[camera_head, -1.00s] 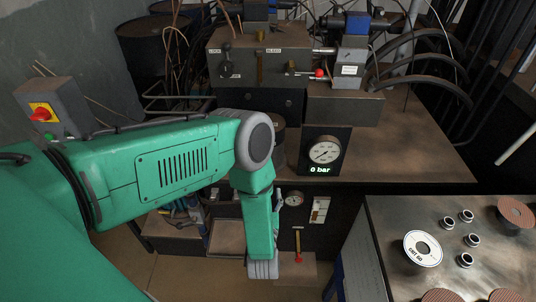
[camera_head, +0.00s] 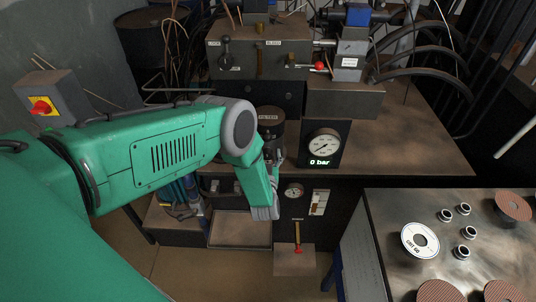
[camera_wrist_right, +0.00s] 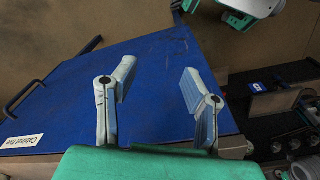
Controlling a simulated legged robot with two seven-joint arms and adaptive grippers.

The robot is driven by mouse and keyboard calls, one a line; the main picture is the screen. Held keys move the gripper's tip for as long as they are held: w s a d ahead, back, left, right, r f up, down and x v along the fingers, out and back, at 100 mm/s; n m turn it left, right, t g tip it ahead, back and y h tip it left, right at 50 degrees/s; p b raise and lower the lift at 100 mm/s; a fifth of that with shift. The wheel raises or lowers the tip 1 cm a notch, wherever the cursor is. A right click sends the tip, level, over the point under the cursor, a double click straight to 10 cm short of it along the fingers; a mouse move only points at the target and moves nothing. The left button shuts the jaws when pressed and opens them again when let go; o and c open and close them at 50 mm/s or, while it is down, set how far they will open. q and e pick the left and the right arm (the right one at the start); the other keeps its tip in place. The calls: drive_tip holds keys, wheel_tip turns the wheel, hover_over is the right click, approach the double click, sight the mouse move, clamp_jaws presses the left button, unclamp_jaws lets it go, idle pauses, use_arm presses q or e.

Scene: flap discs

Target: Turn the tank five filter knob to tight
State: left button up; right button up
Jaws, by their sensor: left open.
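A dark round knob or canister labelled FILTER (camera_head: 270,116) sits at the front of the bench beneath the valve block, partly hidden by my left arm. Its tight or loose setting cannot be read. My left gripper (camera_head: 275,156) is open, with slim grey fingers beyond my green forearm, just below the filter; whether they touch it I cannot tell. In the right wrist view, my right gripper (camera_wrist_right: 154,86) is open and empty, its fingers wide apart above a blue cabinet panel (camera_wrist_right: 150,55).
A pressure gauge (camera_head: 324,144) reading 0 bar stands right of the filter. A valve block (camera_head: 258,60) with levers is behind. A metal table (camera_head: 385,215) with discs and several small rings is at right.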

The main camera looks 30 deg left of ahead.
use_arm(q)
clamp_jaws()
drive_tip(key=shift+f+m+b, duration=0.1)
drive_tip(key=shift+m+b, duration=0.25)
drive_tip(key=shift+m, duration=0.45)
unclamp_jaws()
